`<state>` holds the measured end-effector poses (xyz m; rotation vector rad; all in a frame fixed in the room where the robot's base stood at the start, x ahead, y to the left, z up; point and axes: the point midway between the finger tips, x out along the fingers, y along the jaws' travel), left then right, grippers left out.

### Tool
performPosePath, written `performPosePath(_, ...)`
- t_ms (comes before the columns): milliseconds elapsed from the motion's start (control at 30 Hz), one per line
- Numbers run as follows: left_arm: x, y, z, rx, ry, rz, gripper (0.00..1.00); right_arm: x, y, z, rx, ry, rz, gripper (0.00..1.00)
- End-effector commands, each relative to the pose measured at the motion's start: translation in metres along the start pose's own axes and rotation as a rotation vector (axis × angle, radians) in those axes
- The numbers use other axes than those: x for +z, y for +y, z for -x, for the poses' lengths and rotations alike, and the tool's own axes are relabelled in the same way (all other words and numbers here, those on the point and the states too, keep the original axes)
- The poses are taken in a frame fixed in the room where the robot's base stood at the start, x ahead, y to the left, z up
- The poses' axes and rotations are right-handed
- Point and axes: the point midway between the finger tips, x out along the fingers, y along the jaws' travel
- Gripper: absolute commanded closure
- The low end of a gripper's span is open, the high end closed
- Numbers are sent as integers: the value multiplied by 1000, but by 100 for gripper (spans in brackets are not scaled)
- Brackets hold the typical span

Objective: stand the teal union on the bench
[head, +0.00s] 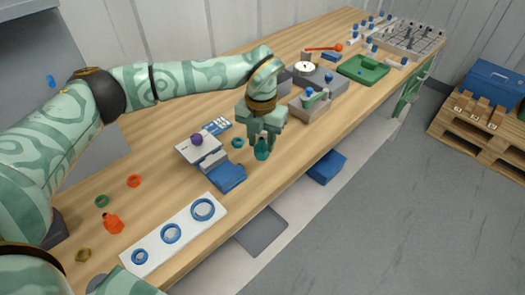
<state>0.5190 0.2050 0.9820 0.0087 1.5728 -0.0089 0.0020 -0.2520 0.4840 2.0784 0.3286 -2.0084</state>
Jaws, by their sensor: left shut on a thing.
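The teal union (261,151) is a small dark-teal fitting below my left gripper's fingertips, over the middle of the bench (290,165). My left gripper (262,139) points down and is shut on the union. I cannot tell whether the union's lower end touches the bench top. My right gripper is not in view; part of my right arm shows at the bottom left.
A teal ring (237,143) lies just left of the union. A grey block with a purple knob (197,140) and a blue block (228,177) stand further left. A white board (177,236) holds blue rings. A grey holder (314,104) stands to the right.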

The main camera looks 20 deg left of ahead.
Motion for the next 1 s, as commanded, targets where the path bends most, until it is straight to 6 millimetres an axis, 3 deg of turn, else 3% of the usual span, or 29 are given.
performPosePath(100, 12, 5, -18, -1, 1, 2, 89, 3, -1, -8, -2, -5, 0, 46)
performPosePath(300, 22, 9, -29, 0, 0, 1, 89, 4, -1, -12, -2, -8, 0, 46)
performPosePath(500, 22, 9, -59, 0, 0, -1, 89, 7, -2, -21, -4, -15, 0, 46)
performPosePath(867, 22, 9, -61, 0, -1, 0, 89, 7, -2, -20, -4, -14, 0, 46)
performPosePath(900, 22, 9, -61, 0, -1, 0, 56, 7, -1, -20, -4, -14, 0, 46)
performPosePath(967, 22, 9, -61, 0, -1, 0, 43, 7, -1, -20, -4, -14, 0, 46)
performPosePath(1000, 22, 9, -61, 0, -1, 0, 43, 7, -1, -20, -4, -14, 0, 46)
